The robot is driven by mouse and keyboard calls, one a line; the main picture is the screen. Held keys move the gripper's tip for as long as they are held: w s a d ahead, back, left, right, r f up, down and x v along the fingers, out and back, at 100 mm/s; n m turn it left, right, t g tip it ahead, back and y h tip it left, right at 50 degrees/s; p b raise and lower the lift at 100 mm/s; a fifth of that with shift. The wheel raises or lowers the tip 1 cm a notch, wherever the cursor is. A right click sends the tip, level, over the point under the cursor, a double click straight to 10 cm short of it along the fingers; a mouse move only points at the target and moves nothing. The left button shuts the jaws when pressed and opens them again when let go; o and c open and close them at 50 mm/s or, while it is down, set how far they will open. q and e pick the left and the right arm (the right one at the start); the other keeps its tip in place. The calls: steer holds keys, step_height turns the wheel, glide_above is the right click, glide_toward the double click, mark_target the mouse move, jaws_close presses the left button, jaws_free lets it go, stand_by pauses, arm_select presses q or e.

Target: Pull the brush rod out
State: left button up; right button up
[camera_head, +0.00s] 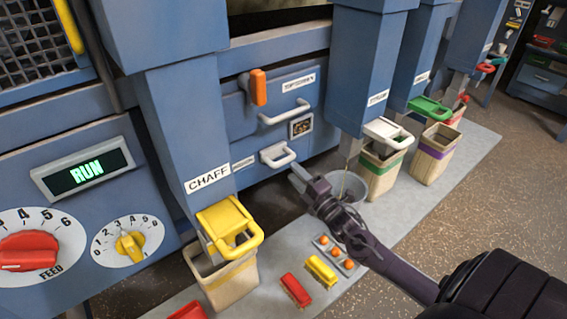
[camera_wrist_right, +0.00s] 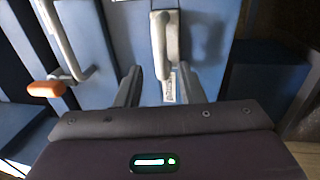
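A small white pull handle (camera_head: 278,155), likely the brush rod's, sits low on the blue machine front, beside a small label too blurred to read. No rod shaft shows. My right gripper (camera_head: 298,179) is just to the right of and below this handle in the head view. In the right wrist view the handle (camera_wrist_right: 160,45) stands ahead, between the lines of the two fingers of my right gripper (camera_wrist_right: 158,86). The fingers are spread and nothing is gripped. Whether they touch the handle cannot be told. My left gripper is not in view.
Above are a longer grey handle (camera_head: 285,113) and an orange lever (camera_head: 258,88). A yellow chute gate (camera_head: 228,222) hangs over a bin (camera_head: 222,280) at left. A grey bucket (camera_head: 347,188) stands behind my right arm.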

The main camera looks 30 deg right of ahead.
mark_target(283, 162)
steer(key=x, duration=0.6)
steer(key=shift+w+f, duration=0.1)
steer(key=shift+w, duration=0.05)
jaws_close()
